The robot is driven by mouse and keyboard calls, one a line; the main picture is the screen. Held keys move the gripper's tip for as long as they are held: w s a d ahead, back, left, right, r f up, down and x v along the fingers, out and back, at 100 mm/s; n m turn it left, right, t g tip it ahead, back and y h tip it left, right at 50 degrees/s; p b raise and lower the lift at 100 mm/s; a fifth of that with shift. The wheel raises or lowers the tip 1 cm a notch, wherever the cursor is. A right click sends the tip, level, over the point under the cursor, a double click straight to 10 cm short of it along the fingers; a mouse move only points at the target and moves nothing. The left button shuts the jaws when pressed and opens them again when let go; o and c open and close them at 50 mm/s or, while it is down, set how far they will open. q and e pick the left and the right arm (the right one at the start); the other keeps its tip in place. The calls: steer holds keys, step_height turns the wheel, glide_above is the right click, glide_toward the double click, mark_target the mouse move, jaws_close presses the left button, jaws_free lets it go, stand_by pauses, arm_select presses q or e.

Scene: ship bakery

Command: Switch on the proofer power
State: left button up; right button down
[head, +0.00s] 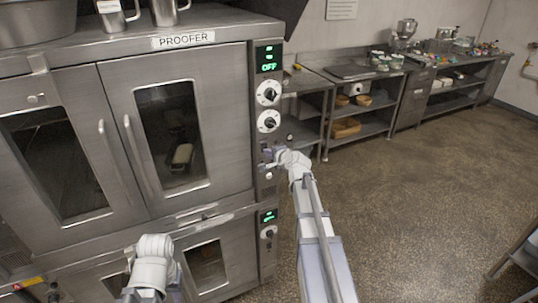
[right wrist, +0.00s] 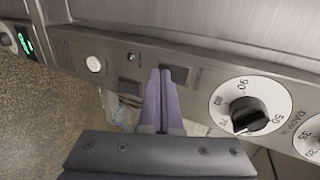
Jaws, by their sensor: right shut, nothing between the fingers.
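The proofer (head: 219,110) is a steel double-door cabinet, and the green display (head: 269,66) on its control panel reads OFF. My right gripper (head: 268,156) is shut and empty at the panel, below the two dials. In the right wrist view its purple fingertips (right wrist: 160,73) are close to a dark rectangular switch (right wrist: 177,75), just left of it. I cannot tell whether they touch the panel. Another dark switch (right wrist: 129,86) lies to the left of the fingers. Part of my left arm shows at the bottom of the head view; its fingers do not show.
A black-pointer dial (right wrist: 250,103) and a round white button (right wrist: 93,64) are on the panel. A second oven unit with a green display (head: 268,217) is below. Metal pitchers (head: 115,16) stand on top.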

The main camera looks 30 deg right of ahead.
steer(key=shift+w, duration=0.2)
stand_by(0.3)
steer(key=shift+r+p, duration=0.75)
steer(key=shift+r, duration=0.05)
steer(key=shift+f, duration=0.1)
